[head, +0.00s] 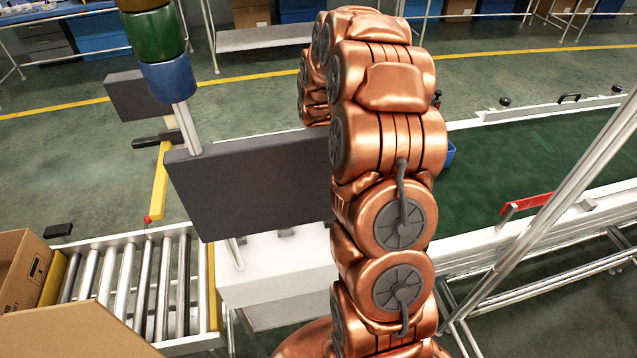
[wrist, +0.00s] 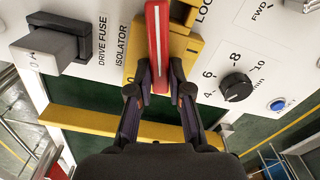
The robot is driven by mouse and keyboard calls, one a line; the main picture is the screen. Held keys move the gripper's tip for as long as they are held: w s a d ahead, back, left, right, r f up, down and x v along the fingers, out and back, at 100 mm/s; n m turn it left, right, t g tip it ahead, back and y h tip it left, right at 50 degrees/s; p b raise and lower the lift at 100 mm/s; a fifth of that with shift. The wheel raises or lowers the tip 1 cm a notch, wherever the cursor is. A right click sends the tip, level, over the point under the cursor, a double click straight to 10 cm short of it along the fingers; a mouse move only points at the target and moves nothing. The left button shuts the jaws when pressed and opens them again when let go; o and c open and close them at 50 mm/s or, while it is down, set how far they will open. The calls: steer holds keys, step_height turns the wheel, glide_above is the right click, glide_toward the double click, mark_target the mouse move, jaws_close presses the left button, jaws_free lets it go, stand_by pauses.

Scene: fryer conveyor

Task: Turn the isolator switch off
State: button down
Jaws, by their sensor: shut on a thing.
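The isolator switch shows in the wrist view as a long red handle (wrist: 153,38) with a pale stripe, in front of a yellow plate (wrist: 186,50) on a white panel (wrist: 107,55). The word ISOLATOR is printed to the left of it. My gripper (wrist: 160,92) reaches up from the bottom of the wrist view. Its two dark fingers are shut on the lower end of the red handle, one on each side. In the head view my arm hides the gripper and the switch.
On the panel, a grey-handled drive fuse (wrist: 45,47) is on the left, and a black numbered knob (wrist: 236,87) and a blue button (wrist: 277,105) are on the right. A yellow bar (wrist: 85,121) runs below. The head view shows a roller conveyor (head: 130,275) and a dark screen (head: 255,180).

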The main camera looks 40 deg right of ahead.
steer(key=n+b, duration=0.3)
steer(key=b, duration=0.1)
steer(key=shift+f+n, duration=0.3)
steer(key=shift+n, duration=0.1)
steer(key=n+b, duration=0.3)
steer(key=shift+r+n, duration=0.15)
steer(key=shift+n, duration=0.15)
steer(key=n+b, duration=0.2)
steer(key=n, duration=0.1)
steer(key=shift+n, duration=0.3)
steer(key=shift+r+n+b, duration=0.15)
steer(key=shift+n+b, duration=0.5)
steer(key=shift+n, duration=0.85)
steer(key=c, duration=1.1)
jaws_free()
